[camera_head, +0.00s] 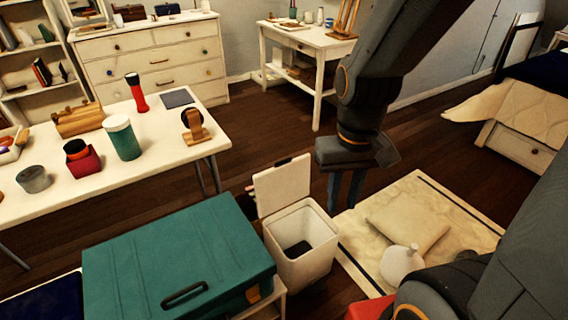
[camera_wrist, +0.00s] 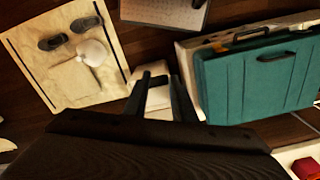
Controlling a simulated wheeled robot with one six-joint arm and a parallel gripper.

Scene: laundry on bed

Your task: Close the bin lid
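The white bin (camera_head: 303,254) stands on the floor beside the teal suitcase, with dark contents or a dark bottom inside. Its lid (camera_head: 282,186) is open and stands nearly upright at the back of the bin. My gripper (camera_head: 345,205) points downward, to the right of the lid and above floor level, and appears apart from it. In the wrist view my gripper (camera_wrist: 160,77) shows two separated fingers with nothing held. Part of the white bin (camera_wrist: 157,98) shows between and behind the fingers there; the rest is hidden by my gripper.
The teal suitcase (camera_head: 175,262) lies left of the bin on a low white support. A cream rug (camera_head: 452,207) with a cushion (camera_head: 407,220) and a white vase (camera_head: 401,263) lies to the right. A white table (camera_head: 75,203) with several items stands at left.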

